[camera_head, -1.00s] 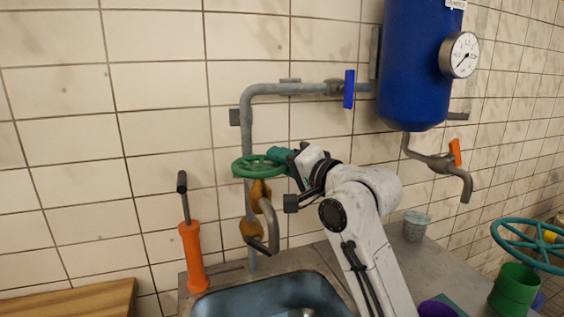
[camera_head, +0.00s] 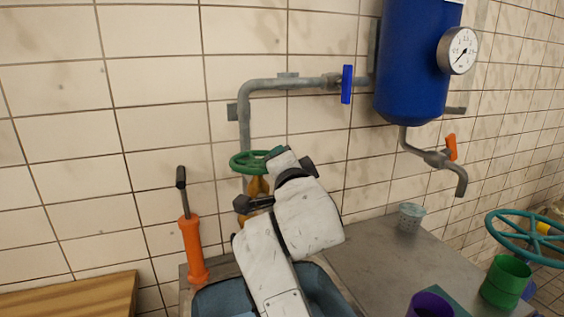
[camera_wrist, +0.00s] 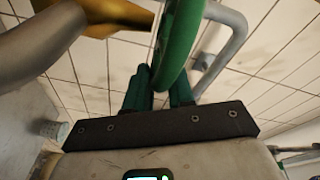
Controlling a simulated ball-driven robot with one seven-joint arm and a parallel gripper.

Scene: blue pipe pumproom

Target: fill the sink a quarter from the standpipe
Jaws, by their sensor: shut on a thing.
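The standpipe (camera_head: 245,122) is a grey pipe on the tiled wall, with a green handwheel (camera_head: 245,159) on a brass valve body (camera_head: 258,186). My gripper (camera_head: 273,154) is shut on the right side of the wheel's rim. In the wrist view, the green fingers of my gripper (camera_wrist: 160,88) sit either side of the green rim (camera_wrist: 178,42). The brass body (camera_wrist: 110,14) and grey spout (camera_wrist: 35,45) show at the upper left there. The blue-grey sink (camera_head: 222,302) lies below, largely hidden by my arm. The spout's outlet and any water are hidden.
A blue tank (camera_head: 412,70) with a gauge (camera_head: 457,51) hangs at right. A blue lever (camera_head: 347,84) sits on the upper pipe. An orange-handled tool (camera_head: 193,250) stands left of the sink. A cup (camera_head: 411,217), purple cup (camera_head: 430,305) and green mug (camera_head: 506,282) stand at right.

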